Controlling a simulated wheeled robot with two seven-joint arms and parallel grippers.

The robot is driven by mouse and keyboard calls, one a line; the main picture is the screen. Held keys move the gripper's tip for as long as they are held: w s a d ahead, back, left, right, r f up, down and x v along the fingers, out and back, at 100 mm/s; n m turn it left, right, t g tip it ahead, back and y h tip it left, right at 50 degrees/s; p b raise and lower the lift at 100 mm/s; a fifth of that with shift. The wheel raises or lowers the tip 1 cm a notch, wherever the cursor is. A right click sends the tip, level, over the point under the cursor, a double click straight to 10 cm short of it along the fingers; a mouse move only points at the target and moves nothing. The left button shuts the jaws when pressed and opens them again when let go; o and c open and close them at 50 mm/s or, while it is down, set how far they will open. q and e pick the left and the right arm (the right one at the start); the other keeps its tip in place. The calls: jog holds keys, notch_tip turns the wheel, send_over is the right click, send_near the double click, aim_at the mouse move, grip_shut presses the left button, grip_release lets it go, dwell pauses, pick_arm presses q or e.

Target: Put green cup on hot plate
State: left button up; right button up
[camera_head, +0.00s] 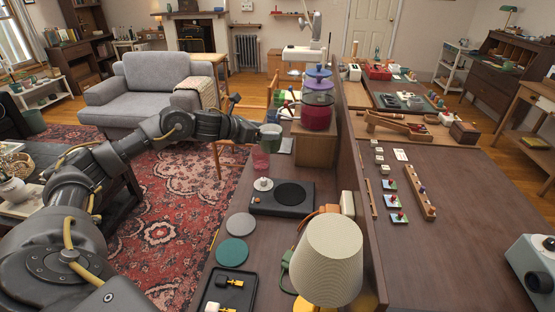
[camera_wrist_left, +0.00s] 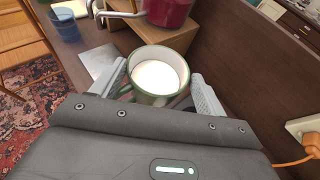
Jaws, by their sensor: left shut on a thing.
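The green cup (camera_head: 272,144) is held at the end of my left arm, over the narrow counter and beyond the hot plate. The left wrist view shows the cup (camera_wrist_left: 153,98) upright between the two fingers of my left gripper (camera_wrist_left: 162,88), with a green rim and a whitish inside. The gripper (camera_head: 262,134) is shut on it. The hot plate (camera_head: 290,194) is a dark flat unit with a round black disc and a pale knob at its left. Its disc is bare. It does not show in the left wrist view. My right gripper is not in view.
A reddish cup (camera_head: 260,157) stands just left of the green cup. A wooden box with pots (camera_head: 317,117) stands behind. A lamp (camera_head: 330,255), two round coasters (camera_head: 240,224) and a black tray (camera_head: 208,297) are in front. A raised divider (camera_head: 349,160) borders the right.

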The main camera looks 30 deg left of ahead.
pick_arm(q)
jog(key=s+d+f+p, duration=0.3)
jog(key=d+f, duration=0.1)
jog(key=s+d+r+m+h+p, duration=0.1)
jog(key=s+d+r+p, duration=0.1)
jog(key=s+d+p, duration=0.6)
jog(key=s+d, duration=0.4)
jog(key=d, duration=0.2)
jog(key=shift+d+m+g+h, duration=0.3)
jog(key=shift+d+h, duration=0.1)
jog(key=shift+n+y, duration=0.5)
jog(key=shift+y, duration=0.2)
jog(key=s+r, duration=0.1)
jog(key=r, duration=0.1)
jog(key=s+d+r, duration=0.1)
jog(key=r, duration=0.1)
jog(key=s+r+p, duration=0.1)
jog(key=r, duration=0.1)
jog(key=shift+s+d, duration=0.15)
jog(key=shift+d, duration=0.1)
jog(key=shift+c, duration=0.2)
jog(key=shift+s+a+r+n+t+y, duration=0.1)
jog(key=shift+a+r+n+t+y, duration=0.2)
jog(key=shift+a+t, duration=0.15)
jog(key=shift+a+f, duration=0.1)
jog(key=shift+a, duration=0.15)
